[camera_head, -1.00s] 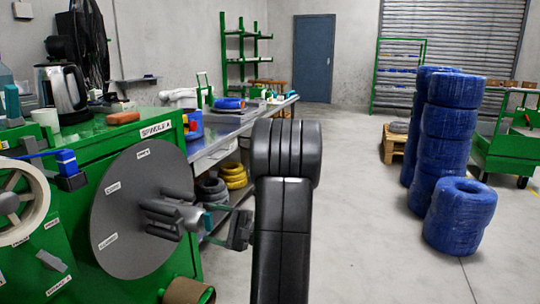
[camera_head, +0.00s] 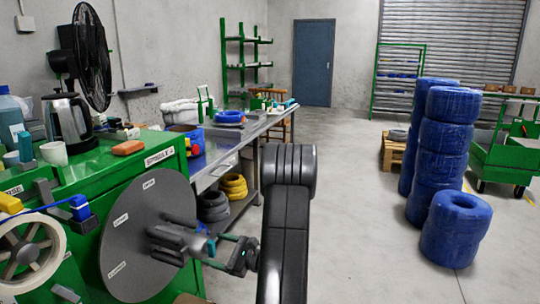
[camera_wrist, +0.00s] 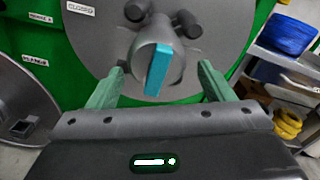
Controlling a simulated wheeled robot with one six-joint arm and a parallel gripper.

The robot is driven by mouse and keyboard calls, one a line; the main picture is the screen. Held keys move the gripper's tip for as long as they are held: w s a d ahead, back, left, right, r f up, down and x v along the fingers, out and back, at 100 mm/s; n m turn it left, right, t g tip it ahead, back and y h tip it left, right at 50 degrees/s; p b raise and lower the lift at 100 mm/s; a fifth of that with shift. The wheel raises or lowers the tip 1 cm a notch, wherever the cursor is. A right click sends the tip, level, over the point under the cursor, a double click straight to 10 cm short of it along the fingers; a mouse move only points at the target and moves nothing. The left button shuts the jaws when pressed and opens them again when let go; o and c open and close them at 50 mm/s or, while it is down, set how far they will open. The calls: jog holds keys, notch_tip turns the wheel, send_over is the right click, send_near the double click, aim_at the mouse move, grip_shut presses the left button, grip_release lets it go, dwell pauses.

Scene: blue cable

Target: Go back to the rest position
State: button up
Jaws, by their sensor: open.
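My gripper (camera_head: 245,257) shows low in the head view, at the end of my dark arm, in front of the grey disc (camera_head: 130,228) on the green machine. In the wrist view its two green fingers (camera_wrist: 158,85) are spread apart with nothing between them. Beyond and between them, in that view, is the disc's grey hub with a teal lever (camera_wrist: 157,70). The fingers look apart from the lever, though the depth is hard to judge. The grey hub (camera_head: 180,241) also shows in the head view, left of my gripper.
A pale reel (camera_head: 32,255) stands left of the disc. A kettle (camera_head: 67,120) and an orange block (camera_head: 128,147) sit on the green top. A workbench (camera_head: 225,160) holds coils. Stacked blue coils (camera_head: 443,150) stand at right. The floor (camera_head: 350,220) between is clear.

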jog(key=shift+w+m+p, duration=0.1)
jog(key=shift+m+p, duration=1.75)
jog(key=shift+m, duration=0.15)
jog(key=shift+f, duration=0.1)
